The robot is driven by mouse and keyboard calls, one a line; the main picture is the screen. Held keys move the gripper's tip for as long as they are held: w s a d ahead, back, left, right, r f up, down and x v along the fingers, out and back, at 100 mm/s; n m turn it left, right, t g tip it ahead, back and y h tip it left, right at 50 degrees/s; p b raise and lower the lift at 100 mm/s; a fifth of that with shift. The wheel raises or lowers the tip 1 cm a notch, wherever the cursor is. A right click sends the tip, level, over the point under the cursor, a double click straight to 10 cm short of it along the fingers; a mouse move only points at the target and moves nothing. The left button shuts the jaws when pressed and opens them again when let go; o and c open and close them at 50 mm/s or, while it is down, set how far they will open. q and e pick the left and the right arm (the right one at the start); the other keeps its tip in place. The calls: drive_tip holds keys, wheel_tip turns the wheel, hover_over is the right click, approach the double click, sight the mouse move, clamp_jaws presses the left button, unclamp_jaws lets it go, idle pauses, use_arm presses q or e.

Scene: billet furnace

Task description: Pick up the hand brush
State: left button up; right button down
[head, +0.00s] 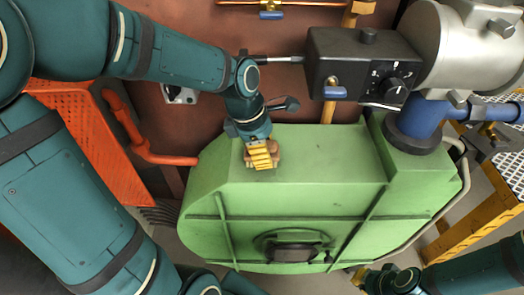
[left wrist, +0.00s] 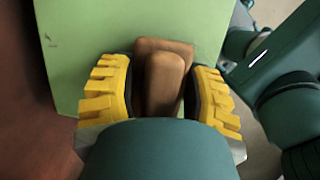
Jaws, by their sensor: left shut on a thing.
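The hand brush (left wrist: 165,78) is a brown, wooden-looking piece in the left wrist view, between the two yellow fingers of my left gripper (left wrist: 160,95). In the head view the brush (head: 273,146) shows as small brown parts around the yellow fingers, over the top of the green furnace casing. My left gripper (head: 262,158) is shut on it. The bristles are hidden, and I cannot tell whether the brush touches the green surface. My right gripper (head: 362,275) shows only in part at the bottom of the head view, in front of the furnace; its fingers are not clear.
The green furnace (head: 320,155) fills the middle. A black control box (head: 360,65) with a knob and a grey motor (head: 460,45) stand behind and right of it. An orange perforated guard (head: 95,130) is at left, a yellow-framed step (head: 475,215) at right.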

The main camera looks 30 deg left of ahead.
use_arm(q)
wheel_tip(320, 180, up, 18)
drive_tip(key=p, duration=0.3)
drive_tip(key=shift+p, duration=0.4)
drive_tip(key=o, duration=0.7)
drive_tip(key=c, duration=0.6)
drive_tip(key=shift+o, duration=0.2)
